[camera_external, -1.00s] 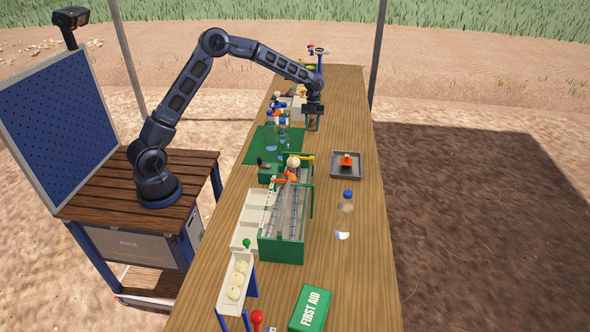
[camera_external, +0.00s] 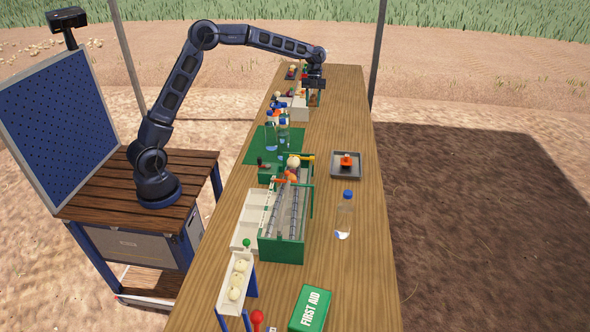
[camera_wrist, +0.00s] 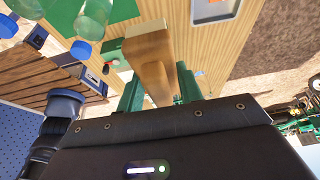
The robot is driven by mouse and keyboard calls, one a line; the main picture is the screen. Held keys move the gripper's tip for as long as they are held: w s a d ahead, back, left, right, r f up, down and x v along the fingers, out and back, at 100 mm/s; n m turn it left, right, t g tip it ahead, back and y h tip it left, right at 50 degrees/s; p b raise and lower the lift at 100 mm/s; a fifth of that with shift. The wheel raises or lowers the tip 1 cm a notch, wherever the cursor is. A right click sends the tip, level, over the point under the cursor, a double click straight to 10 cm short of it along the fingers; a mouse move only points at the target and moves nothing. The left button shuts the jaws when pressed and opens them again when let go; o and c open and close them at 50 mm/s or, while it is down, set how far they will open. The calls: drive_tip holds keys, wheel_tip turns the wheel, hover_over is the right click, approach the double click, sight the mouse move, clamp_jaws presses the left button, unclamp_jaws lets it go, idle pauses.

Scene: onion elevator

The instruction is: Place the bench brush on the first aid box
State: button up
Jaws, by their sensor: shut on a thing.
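My gripper (camera_external: 314,90) is at the far end of the long table, shut on a brown wooden piece that looks like the bench brush (camera_external: 314,100). The green first aid box (camera_external: 311,308), with white lettering, lies at the near end of the table, far from my gripper. Its top is bare.
More bottles (camera_external: 284,135) stand on a green mat (camera_external: 256,146). The table's right strip is mostly clear.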

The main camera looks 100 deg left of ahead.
drive_tip(key=w+d, duration=0.5)
drive_tip(key=d, duration=0.9)
drive_tip(key=w+d, duration=0.5)
drive_tip(key=d, duration=0.9)
drive_tip(key=w+d, duration=0.6)
drive_tip(key=d, duration=0.8)
drive_tip(key=r, duration=0.1)
hover_over(310, 315)
drive_tip(key=a, duration=0.1)
drive_tip(key=f, duration=2.5)
drive_tip(key=shift+a, duration=0.25)
drive_tip(key=shift+f, duration=0.15)
